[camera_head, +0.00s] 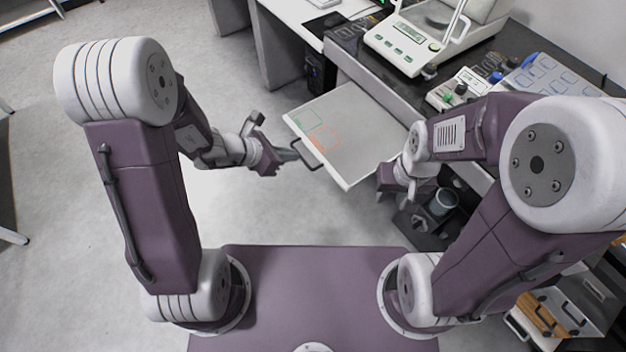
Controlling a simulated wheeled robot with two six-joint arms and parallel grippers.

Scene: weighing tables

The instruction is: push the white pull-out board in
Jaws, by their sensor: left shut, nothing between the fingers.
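The white pull-out board (362,130) sticks out from under the dark worktop toward the lower left. A dark bar handle (309,156) is on its front edge, and green and orange outlines are marked on its top. My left gripper (290,155) is shut and empty, with its fingertips just left of the handle. I cannot tell whether they touch it. My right gripper (386,180) is beside the board's lower right corner. Its fingers are not clear, partly hidden by my own wrist.
A balance (405,48) stands on the dark worktop (366,58), with small devices and a blue rack (545,78) to its right. A grey cup (442,203) stands in a dark holder below the worktop. Open floor lies left of the board.

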